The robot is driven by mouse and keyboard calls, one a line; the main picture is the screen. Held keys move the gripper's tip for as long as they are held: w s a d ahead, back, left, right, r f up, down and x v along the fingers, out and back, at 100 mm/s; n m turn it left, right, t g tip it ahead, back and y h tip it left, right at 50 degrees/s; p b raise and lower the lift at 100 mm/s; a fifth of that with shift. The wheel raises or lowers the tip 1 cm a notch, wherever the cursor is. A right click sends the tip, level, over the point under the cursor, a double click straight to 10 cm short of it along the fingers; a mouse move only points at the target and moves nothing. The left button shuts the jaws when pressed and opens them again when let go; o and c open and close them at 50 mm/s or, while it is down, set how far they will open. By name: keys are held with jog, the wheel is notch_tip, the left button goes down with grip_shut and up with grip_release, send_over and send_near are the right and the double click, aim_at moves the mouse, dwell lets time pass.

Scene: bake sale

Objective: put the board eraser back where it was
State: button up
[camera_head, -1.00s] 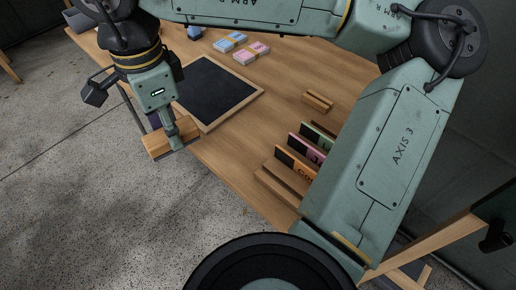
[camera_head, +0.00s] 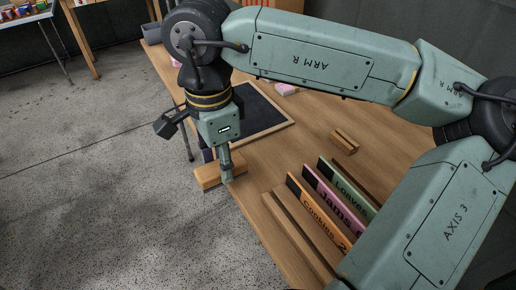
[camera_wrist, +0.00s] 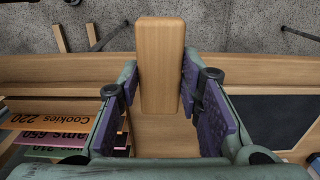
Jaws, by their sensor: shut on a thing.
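My gripper (camera_wrist: 160,88) is shut on the board eraser (camera_wrist: 160,60), a plain light-wood block held between its purple pads. In the head view my gripper (camera_head: 226,178) points down, and the eraser (camera_head: 207,179) appears at the table's front edge, partly against the floor. In the wrist view the eraser's far end also overlaps the floor past the edge. Its underside is hidden, and I cannot tell its exact height above the tabletop.
The wooden table (camera_head: 300,144) bears a dark framed board (camera_head: 262,112), a small wooden block (camera_head: 344,141) and a wooden rack (camera_head: 290,236) with orange, pink and green signs (camera_head: 318,213). Bare tabletop lies between board and rack. A pink item (camera_head: 286,90) lies behind the board.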

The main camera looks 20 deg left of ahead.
jog(key=w+d, duration=0.1)
jog(key=w, duration=0.2)
jog(key=w+d+p, duration=0.1)
jog(key=w, duration=0.2)
jog(key=w+d+f, duration=0.1)
jog(key=w, duration=0.2)
jog(key=shift+d+p, duration=0.2)
jog(key=shift+p, duration=0.15)
jog(key=shift+f+p, duration=0.35)
jog(key=shift+f, duration=1.35)
jog(key=shift+f, duration=0.2)
jog(key=o, duration=1.1)
jog(key=shift+r, duration=0.15)
jog(key=shift+r, duration=0.2)
notch_tip(320, 180, up, 12)
jog(key=shift+f+b, duration=0.15)
jog(key=shift+b, duration=0.45)
